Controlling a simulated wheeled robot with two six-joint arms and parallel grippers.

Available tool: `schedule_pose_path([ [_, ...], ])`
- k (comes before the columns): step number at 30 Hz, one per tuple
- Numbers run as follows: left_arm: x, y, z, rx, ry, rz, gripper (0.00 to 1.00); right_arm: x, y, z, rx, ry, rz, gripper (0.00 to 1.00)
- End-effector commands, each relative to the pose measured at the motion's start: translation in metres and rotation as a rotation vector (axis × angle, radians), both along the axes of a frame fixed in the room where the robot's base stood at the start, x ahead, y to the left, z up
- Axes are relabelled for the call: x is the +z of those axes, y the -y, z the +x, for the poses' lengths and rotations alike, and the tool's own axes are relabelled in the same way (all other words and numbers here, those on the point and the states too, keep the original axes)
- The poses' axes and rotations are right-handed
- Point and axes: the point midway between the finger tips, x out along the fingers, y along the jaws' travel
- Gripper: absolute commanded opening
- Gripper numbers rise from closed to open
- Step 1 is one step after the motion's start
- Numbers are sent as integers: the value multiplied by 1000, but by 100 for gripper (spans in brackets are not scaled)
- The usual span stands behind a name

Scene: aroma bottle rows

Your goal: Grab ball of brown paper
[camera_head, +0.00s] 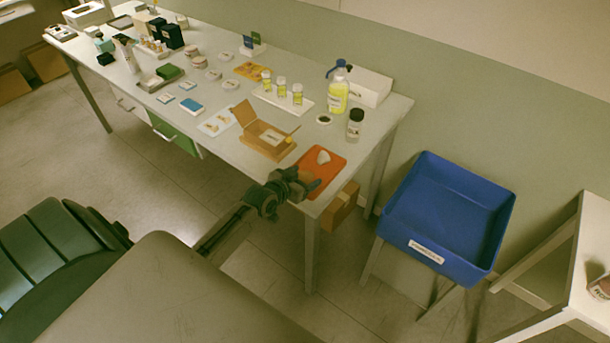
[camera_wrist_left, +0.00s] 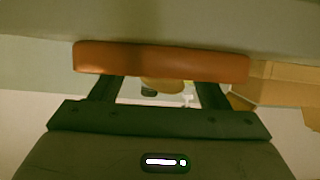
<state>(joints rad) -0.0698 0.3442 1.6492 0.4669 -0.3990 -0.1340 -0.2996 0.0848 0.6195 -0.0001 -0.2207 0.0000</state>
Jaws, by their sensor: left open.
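An orange mat (camera_head: 334,171) lies at the near right corner of the table, with a small pale rounded lump (camera_head: 323,157) on it. I cannot make out for certain a ball of brown paper in either view. My left gripper (camera_head: 309,180) is open at the mat's near edge. In the left wrist view, the orange slab's edge (camera_wrist_left: 160,62) lies across in front of the open fingers (camera_wrist_left: 158,92). A small brownish thing (camera_wrist_left: 163,86) shows partly between them, mostly hidden by the slab. My right gripper is not in view.
An open brown box (camera_head: 265,140) lies beside the mat. Yellow vials (camera_head: 281,87), a yellow bottle (camera_head: 338,95) and a dark-capped jar (camera_head: 355,124) stand behind. A blue bin (camera_head: 450,215) stands right of the table. A cardboard box (camera_head: 341,207) sits below the table's right end.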

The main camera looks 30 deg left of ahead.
Motion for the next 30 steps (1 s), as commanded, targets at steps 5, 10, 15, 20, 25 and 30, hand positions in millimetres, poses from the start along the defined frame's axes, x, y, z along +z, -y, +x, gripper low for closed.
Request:
schedule_pose_path([
  [5,-2,1,4,0,0,0,69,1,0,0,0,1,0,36],
  [10,-2,1,4,0,0,0,59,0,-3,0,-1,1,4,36],
  [15,-2,1,4,0,-1,0,26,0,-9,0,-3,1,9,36],
  [20,-2,0,4,0,-1,0,22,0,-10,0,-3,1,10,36],
  [25,-2,0,4,0,-1,0,22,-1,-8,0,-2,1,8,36],
  [30,7,0,4,-2,1,1,22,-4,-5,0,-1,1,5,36],
])
